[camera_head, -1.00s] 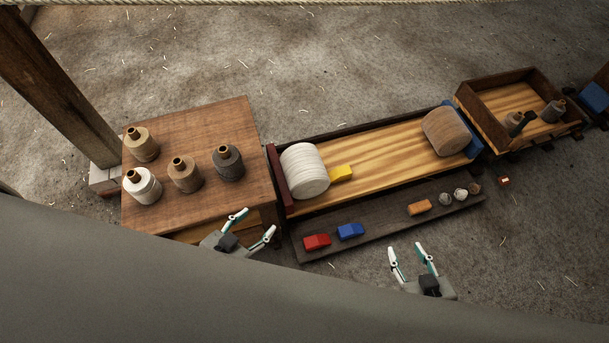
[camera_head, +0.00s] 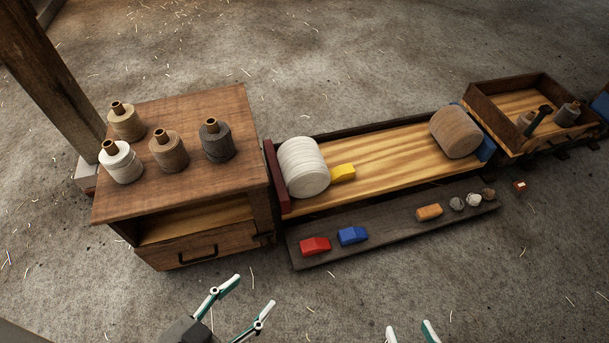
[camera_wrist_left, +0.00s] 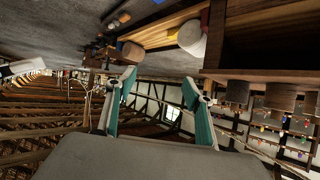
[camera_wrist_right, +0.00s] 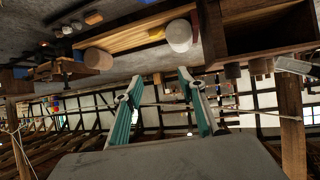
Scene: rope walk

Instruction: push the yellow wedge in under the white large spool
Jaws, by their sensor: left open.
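The white large spool (camera_head: 304,168) lies on its side at the left end of the long wooden tray, next to a dark red end board. The yellow wedge (camera_head: 343,172) lies on the tray floor at the spool's right side; whether they touch I cannot tell. My left gripper (camera_head: 245,301) is open and empty, over the floor in front of the cabinet. My right gripper (camera_head: 409,329) shows only its fingertips at the bottom edge of the head view. In the right wrist view its fingers (camera_wrist_right: 157,90) stand apart with nothing between them.
A brown spool (camera_head: 455,133) lies at the tray's right end by a blue block. A front shelf (camera_head: 380,228) holds a red wedge (camera_head: 315,246), a blue wedge (camera_head: 352,236), an orange piece (camera_head: 429,212) and small balls. A cabinet (camera_head: 220,108) with several upright spools stands left.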

